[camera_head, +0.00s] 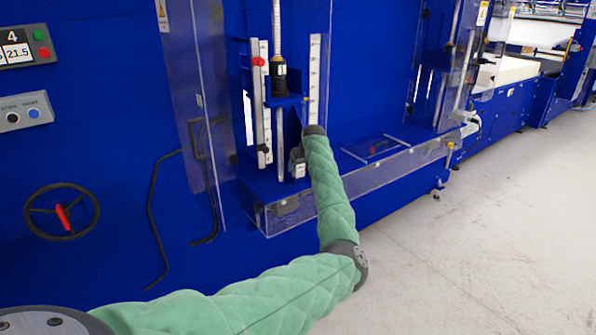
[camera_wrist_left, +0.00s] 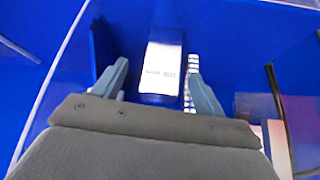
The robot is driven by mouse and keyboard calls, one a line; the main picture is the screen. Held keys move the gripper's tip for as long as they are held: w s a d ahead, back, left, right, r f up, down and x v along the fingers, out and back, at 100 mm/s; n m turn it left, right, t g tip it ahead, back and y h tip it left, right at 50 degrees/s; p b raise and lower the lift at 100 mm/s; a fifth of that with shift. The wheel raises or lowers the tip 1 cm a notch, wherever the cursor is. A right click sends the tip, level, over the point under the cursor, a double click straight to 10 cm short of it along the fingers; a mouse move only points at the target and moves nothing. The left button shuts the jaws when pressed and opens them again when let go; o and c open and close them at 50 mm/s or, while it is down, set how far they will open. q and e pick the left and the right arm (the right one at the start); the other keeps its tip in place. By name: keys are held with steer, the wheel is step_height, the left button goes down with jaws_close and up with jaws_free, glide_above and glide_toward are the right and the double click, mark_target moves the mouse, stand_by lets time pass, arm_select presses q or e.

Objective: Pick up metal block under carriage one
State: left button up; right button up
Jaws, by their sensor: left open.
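Carriage one (camera_head: 280,78), a black cylinder marked 1 on a blue bracket, hangs on a vertical rod between two scales in the head view. My left gripper (camera_head: 297,163) is below and slightly right of it, at the end of the green-sleeved arm. The left wrist view shows my left gripper (camera_wrist_left: 157,72) with its two blue-grey fingers apart. A bright metal block (camera_wrist_left: 162,62) with small dark lettering shows between and beyond the fingers, apparently not gripped. Whether the fingers touch it is unclear. In the head view, I cannot clearly separate the block from the gripper. My right gripper is not in view.
A clear guard panel (camera_head: 205,90) stands left of the carriage, and a transparent-edged ledge (camera_head: 350,185) runs along the machine's front. A red-handled handwheel (camera_head: 62,212) and control boxes are at left. Grey floor (camera_head: 470,250) is open at right.

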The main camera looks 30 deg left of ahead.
mark_target(300, 167)
arm_select(q)
steer(key=x, duration=0.3)
steer(key=shift+s+f+p, duration=0.2)
steer(key=shift+f+p, duration=0.1)
steer(key=shift+p, duration=0.1)
steer(key=shift+w+a+f, duration=0.15)
steer(key=shift+a+f, duration=0.1)
steer(key=shift+f, duration=0.1)
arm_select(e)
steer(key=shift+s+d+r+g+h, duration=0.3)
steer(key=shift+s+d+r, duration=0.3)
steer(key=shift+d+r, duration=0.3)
arm_select(q)
steer(key=shift+c, duration=1.2)
steer(key=c, duration=1.1)
steer(key=shift+r, duration=0.1)
jaws_close()
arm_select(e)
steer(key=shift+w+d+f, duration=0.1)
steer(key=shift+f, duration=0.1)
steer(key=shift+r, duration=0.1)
